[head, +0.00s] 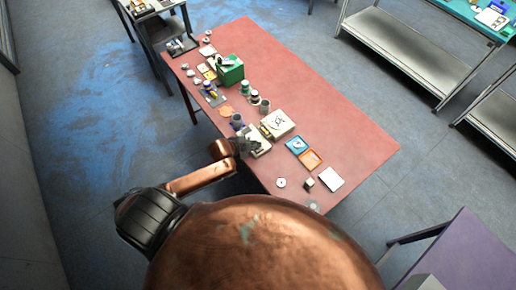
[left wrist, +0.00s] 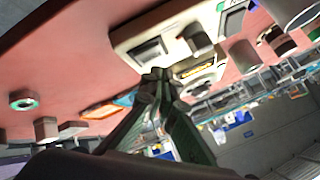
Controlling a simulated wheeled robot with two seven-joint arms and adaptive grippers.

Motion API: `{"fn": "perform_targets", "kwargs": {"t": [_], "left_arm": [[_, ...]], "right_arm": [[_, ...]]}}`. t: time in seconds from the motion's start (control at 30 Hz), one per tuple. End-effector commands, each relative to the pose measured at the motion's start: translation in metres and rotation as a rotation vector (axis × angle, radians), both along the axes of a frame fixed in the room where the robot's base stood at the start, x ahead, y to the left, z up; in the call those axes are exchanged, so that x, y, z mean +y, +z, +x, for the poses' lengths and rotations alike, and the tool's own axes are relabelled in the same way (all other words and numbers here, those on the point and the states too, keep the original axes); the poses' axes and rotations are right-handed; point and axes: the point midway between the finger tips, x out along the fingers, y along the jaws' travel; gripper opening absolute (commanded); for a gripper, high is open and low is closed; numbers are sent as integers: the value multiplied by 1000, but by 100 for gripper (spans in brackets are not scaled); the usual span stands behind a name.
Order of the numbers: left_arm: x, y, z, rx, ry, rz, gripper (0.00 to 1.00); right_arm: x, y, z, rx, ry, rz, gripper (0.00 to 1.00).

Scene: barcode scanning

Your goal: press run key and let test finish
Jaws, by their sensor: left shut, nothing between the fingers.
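A cream tester-like device (head: 259,142) sits at the near left edge of the red table, partly hidden by my left gripper (head: 242,146). In the left wrist view the device (left wrist: 128,38) shows a grey window, a dark upright cylinder (left wrist: 197,40) and a pale ring. The run key cannot be made out for certain. My left gripper (left wrist: 158,76) is shut and empty. Its fingertips overlap the device's edge in the left wrist view; I cannot tell whether they touch it. My right gripper is in neither view.
A cream box (head: 279,122) stands just beyond the device on the red table (head: 330,115). A blue tray (head: 296,145), an orange tray (head: 311,159) and a white pad (head: 331,179) lie to its right. A green box (head: 231,70) is farther back. The table's right side is clear.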

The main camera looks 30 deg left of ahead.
Motion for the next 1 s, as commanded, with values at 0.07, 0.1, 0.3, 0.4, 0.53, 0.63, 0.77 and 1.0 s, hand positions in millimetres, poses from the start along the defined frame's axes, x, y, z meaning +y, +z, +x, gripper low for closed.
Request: {"fn": "perform_targets", "kwargs": {"t": [0.07,0.1,0.3,0.4,0.53,0.63,0.77,1.0], "left_arm": [[0,0,0,0,0,0,0],[0,0,0,0,0,0,0],[0,-5,0,1,1,1,0],[0,-8,1,0,0,0,0],[0,-8,1,-1,-1,-1,0],[0,-8,1,0,0,0,0],[0,-9,1,0,0,0,0],[0,-11,1,0,0,0,0]], "right_arm": [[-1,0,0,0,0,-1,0],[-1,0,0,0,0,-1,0],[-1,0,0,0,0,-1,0],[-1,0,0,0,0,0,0],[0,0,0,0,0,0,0],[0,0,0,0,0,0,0],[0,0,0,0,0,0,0],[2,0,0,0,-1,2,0]]}}
